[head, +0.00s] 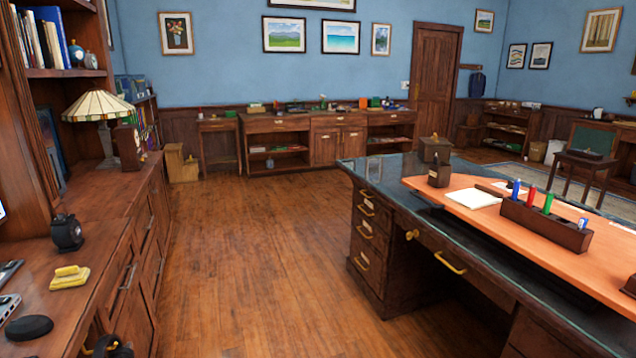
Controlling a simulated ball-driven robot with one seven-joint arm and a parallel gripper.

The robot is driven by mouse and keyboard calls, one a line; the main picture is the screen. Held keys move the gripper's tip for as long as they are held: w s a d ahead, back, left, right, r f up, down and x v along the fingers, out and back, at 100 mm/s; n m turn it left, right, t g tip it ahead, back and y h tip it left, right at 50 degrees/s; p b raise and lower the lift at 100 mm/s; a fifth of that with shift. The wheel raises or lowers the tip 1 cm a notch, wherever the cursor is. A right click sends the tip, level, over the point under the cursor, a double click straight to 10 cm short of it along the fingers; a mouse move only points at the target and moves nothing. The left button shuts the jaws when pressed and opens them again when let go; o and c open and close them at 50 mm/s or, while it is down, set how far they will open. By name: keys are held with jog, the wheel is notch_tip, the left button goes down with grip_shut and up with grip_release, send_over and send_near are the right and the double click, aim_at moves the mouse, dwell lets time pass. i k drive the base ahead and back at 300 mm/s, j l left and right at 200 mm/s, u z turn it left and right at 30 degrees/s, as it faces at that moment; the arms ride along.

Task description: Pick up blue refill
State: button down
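A small upright blue piece (515,188), which may be the blue refill, stands in the left end of a dark wooden holder (545,226) on the desk at right. A red piece (531,195) and a green piece (548,203) stand beside it in the same holder. A blue and white item (583,224) sits at the holder's right end. I cannot tell for sure which blue piece is the refill. My gripper is not in view.
The dark desk (385,205) with brass handles and an orange mat (430,184) stands at right. A wooden cabinet (115,235) with a lamp (98,106) runs along the left. Open wooden floor (260,270) lies between. A low cabinet (290,124) stands at the back wall.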

aim_at(583, 221)
jog(key=j+z, duration=0.1)
jog(key=z, duration=0.75)
